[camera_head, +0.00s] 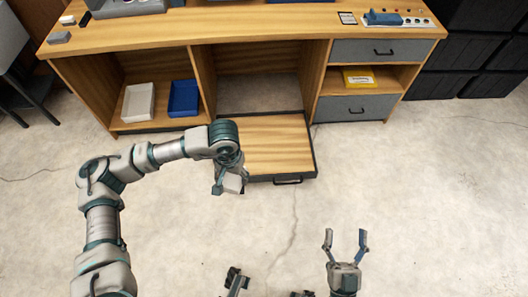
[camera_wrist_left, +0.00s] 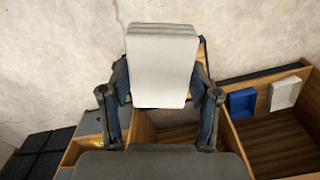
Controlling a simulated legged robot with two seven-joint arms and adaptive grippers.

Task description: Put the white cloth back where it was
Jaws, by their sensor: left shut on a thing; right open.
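My left gripper (camera_head: 229,185) is shut on the white cloth (camera_wrist_left: 162,65), which looks like a flat folded block in the left wrist view. In the head view only a small pale part of the cloth (camera_head: 234,183) shows below the wrist, at the left side of the pulled-out wooden drawer (camera_head: 275,150). The fingers (camera_wrist_left: 160,84) grip the cloth from both sides. My right gripper (camera_head: 346,243) is open and empty over the floor, in front of and to the right of the drawer.
The wooden desk (camera_head: 270,30) has a left compartment with a white tray (camera_head: 138,103) and a blue tray (camera_head: 184,98). A yellow box (camera_head: 358,79) lies on the right shelf, between two grey drawers (camera_head: 345,108). Black crates (camera_head: 485,60) stand at right. The front floor is mostly clear.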

